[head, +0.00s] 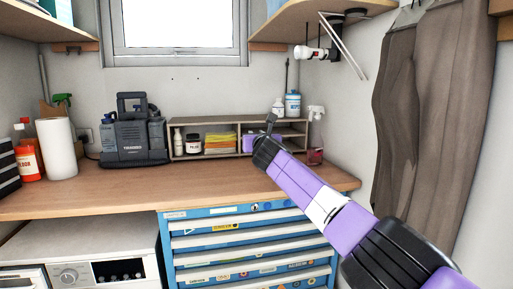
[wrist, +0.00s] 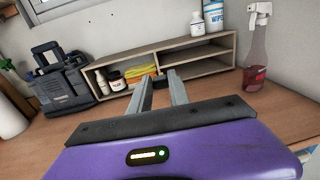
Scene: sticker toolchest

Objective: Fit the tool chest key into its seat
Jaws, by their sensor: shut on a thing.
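My gripper (head: 270,122) is raised above the worktop, in front of the back shelf and above the tool chest. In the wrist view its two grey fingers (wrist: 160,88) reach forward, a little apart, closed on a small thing. The key is too small or too hidden to make out in either view. The blue tool chest (head: 166,250) stands under the worktop with its drawers shut. A small round lock fitting (head: 254,207) shows on its top rail, below and left of my gripper.
The wooden worktop (head: 110,190) is clear in front. A white washing machine (head: 80,245) is left of the chest. A curtain (head: 425,100) hangs right.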

